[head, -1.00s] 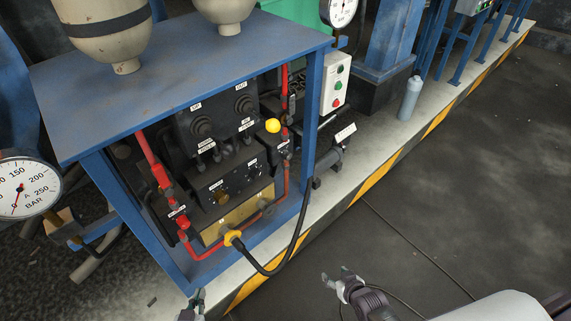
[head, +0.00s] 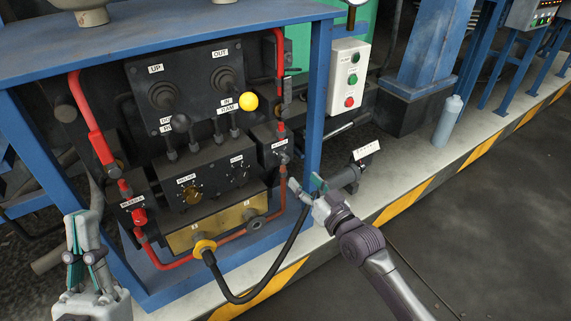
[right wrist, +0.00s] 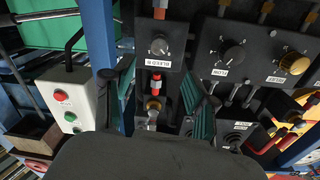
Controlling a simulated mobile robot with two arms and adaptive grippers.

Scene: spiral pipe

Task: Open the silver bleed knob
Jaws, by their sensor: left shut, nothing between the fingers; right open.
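The silver bleed knob (head: 284,158) sits on a small dark block at the right side of the black panel, under a white label. In the right wrist view the silver knob (right wrist: 159,46) shows with its label upside down. My right gripper (head: 307,190) is open and empty, just right of and below the knob in the head view, not touching it. In the right wrist view the open fingers (right wrist: 160,105) stand on either side of the red pipe below the knob in the picture. My left gripper (head: 82,218) is shut and empty at the far left, in front of the frame.
A blue frame post (head: 316,110) stands close to my right gripper. A white button box (head: 348,75) is at right.

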